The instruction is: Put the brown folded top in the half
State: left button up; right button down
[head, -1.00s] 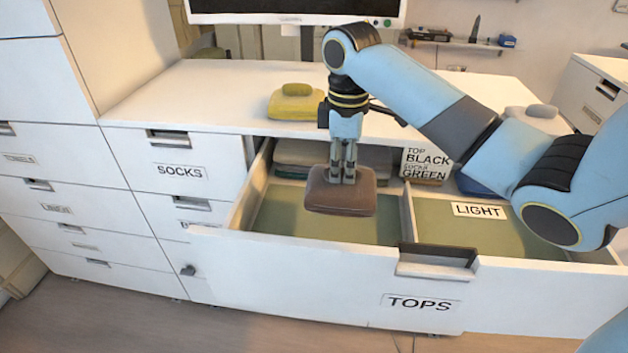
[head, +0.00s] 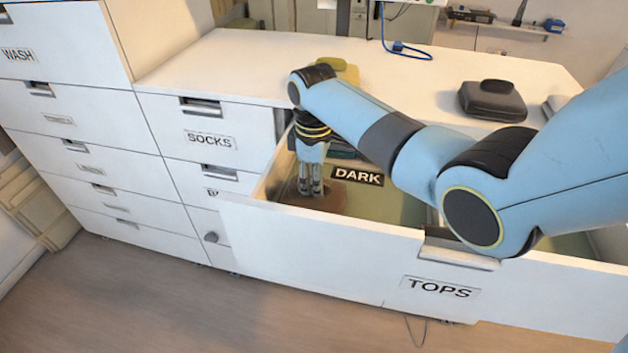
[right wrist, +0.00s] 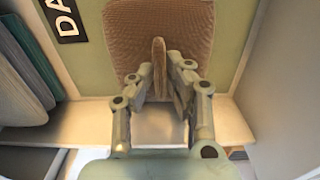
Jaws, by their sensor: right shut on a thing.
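The brown folded top (head: 330,199) is down inside the left half of the open TOPS drawer (head: 330,250), in front of the DARK label (head: 358,177). The drawer's front wall hides its lower part. My right gripper (head: 311,190) points down and is shut on the top's raised grip. In the right wrist view, the brown top (right wrist: 158,22) lies over the green drawer floor near a side wall, with the gripper's fingers (right wrist: 160,80) around its upright tab. I cannot tell whether it touches the floor. My left gripper is not in view.
Folded dark items show in the right wrist view (right wrist: 22,85), at the drawer's left side there. A dark grey folded item (head: 492,98) and a yellow one (head: 345,72) lie on the chest top. My right arm covers the divider and much of the right half.

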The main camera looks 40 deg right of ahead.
jog(key=shift+f, duration=0.1)
jog(key=c, duration=1.3)
grip_release()
notch_tip(320, 180, up, 12)
jog(key=shift+r, duration=0.2)
